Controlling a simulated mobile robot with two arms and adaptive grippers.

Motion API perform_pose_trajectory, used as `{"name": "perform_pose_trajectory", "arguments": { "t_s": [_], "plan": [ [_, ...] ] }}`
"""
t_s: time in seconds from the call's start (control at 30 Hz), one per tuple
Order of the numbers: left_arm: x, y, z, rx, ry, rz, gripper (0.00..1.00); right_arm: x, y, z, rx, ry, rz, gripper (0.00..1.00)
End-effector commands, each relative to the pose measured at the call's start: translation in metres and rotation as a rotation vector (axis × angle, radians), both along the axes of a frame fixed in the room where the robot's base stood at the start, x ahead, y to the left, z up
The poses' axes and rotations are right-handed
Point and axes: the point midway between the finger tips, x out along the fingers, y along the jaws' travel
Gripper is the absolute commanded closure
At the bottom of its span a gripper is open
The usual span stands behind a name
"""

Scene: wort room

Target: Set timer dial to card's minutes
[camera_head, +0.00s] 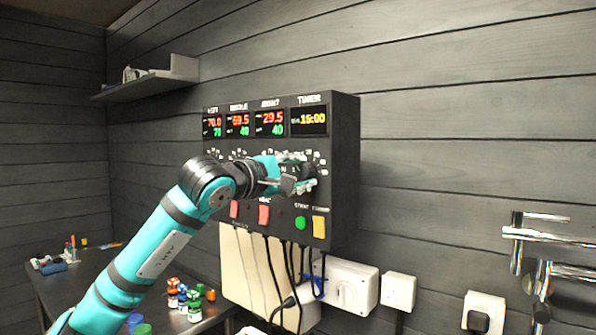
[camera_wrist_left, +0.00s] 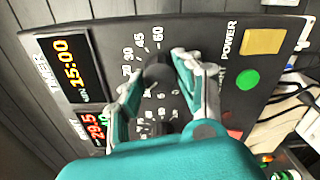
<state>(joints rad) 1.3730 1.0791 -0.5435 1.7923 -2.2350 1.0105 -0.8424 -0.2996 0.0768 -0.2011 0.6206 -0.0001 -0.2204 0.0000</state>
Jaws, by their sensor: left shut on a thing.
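A dark control box (camera_head: 342,170) hangs on the wall with several red and green readouts. Its yellow timer display (camera_head: 309,121) is at the top right; in the left wrist view the display (camera_wrist_left: 66,68) seems to read 15:00. Below it is the black timer dial (camera_wrist_left: 157,73), ringed by white numbers such as 30, 45 and 60. My left gripper (camera_head: 297,176) is at the dial, and in the left wrist view its fingers (camera_wrist_left: 158,66) are shut on the dial's two sides. The dial's pointer is hidden. I cannot make out a card. My right gripper is not in view.
Red switches (camera_head: 264,215), a green button (camera_head: 300,223) and a yellow button (camera_head: 319,227) sit below the dials. Cables hang under the box near white sockets (camera_head: 348,289). Small coloured bottles (camera_head: 190,302) stand on a dark table. Metal pipes (camera_head: 545,238) are at the right.

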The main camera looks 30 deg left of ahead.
Motion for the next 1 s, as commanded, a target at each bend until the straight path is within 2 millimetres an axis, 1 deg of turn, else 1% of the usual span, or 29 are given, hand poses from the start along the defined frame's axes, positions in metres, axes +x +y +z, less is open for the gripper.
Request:
{"name": "perform_pose_trajectory", "arguments": {
  "t_s": [0.2,0.4,0.63,1.0],
  "plan": [
    [0.0001,-0.0009,-0.0001,0.136,-0.009,-0.001,0.97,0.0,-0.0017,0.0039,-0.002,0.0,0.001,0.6],
    [0.0001,-0.0007,-0.0007,0.211,-0.015,-0.001,0.97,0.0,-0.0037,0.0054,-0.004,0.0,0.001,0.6],
    [0.0002,-0.0008,-0.0014,0.246,-0.017,-0.002,0.97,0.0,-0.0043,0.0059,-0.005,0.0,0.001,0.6],
    [0.0004,-0.001,-0.0022,0.249,-0.015,-0.002,0.97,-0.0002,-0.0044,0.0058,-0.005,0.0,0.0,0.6]
  ]
}}
